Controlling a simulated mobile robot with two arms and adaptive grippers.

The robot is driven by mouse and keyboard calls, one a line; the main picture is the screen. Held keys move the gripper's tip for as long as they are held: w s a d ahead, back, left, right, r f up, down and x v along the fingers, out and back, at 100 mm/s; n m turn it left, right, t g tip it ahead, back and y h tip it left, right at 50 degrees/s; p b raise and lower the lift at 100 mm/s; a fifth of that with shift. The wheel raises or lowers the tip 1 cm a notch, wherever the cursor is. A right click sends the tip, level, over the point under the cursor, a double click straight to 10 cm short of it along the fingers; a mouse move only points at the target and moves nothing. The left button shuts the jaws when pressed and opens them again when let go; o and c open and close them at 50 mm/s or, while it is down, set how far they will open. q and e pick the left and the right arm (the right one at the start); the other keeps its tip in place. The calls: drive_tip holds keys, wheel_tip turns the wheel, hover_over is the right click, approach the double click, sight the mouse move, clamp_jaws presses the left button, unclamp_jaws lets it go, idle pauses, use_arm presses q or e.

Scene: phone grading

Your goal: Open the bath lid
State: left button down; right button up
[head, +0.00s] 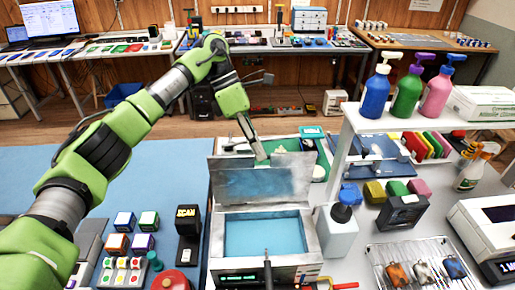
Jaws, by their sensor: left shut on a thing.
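The bath (312,240) is a grey metal box at the front centre with blue liquid (262,236) inside. Its metal lid (285,183) stands raised at the back edge, its blue-stained face towards me, and the bath's mouth is uncovered. My left gripper (260,154) reaches in from the left, above and behind the bath. Its fingers are shut at the lid's top edge; the exact grip is partly hidden behind the lid. My right gripper is not in view.
A shelf with pump bottles (406,95) rises at the right. A wire rack (425,258) lies front right. The blue mat (165,165) has free room.

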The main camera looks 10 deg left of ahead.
use_arm(q)
drive_tip(key=shift+s+a+f, duration=0.1)
drive_tip(key=shift+s+f, duration=0.1)
drive_tip(key=shift+f, duration=0.45)
drive_tip(key=c, duration=2.2)
unclamp_jaws()
drive_tip(key=shift+o, duration=0.2)
drive_tip(key=v, duration=1.2)
drive_tip(key=shift+w, duration=0.4)
drive_tip(key=shift+r, duration=0.15)
